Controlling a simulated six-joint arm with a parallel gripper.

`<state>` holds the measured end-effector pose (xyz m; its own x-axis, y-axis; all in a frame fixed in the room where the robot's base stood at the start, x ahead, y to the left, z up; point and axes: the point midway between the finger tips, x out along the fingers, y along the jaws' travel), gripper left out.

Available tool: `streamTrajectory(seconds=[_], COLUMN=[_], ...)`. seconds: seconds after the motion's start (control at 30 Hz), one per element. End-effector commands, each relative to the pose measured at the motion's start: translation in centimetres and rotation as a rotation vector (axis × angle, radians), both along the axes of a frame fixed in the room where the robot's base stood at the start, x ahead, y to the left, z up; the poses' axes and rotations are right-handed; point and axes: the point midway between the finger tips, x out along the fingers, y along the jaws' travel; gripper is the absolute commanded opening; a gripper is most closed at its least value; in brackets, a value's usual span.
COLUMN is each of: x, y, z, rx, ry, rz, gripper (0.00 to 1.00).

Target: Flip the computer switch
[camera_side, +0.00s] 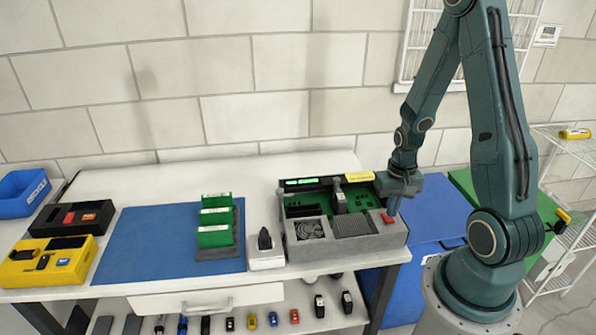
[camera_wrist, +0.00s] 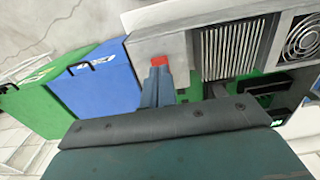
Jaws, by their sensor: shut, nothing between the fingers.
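The computer (camera_side: 345,248) is an open grey case on the right end of the white table, with green boards, a fan and a finned block inside. Its red switch (camera_side: 388,218) sits at the front right corner of the case. My gripper (camera_side: 392,207) points down at the switch, shut and empty. In the wrist view the red switch (camera_wrist: 159,61) shows just past the tips of my gripper (camera_wrist: 158,74). I cannot tell whether the tips touch it.
Green cards (camera_side: 215,218) stand in a rack on a blue mat (camera_side: 150,240). A white socket box with a black plug (camera_side: 266,250) is left of the computer. Yellow (camera_side: 45,262) and black boxes are at far left. Blue (camera_side: 425,250) and green bins stand right of the table.

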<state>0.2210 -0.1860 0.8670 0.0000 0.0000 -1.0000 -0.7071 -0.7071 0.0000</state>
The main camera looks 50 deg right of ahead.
Motion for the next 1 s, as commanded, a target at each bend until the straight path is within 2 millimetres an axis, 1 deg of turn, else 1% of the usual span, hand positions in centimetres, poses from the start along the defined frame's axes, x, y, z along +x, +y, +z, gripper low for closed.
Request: streamTrajectory(seconds=[1.0], x=[0.01], y=[-0.01], z=[-1.01], rx=[0.001], ry=[0.001], rz=[0.000], gripper=[0.00])
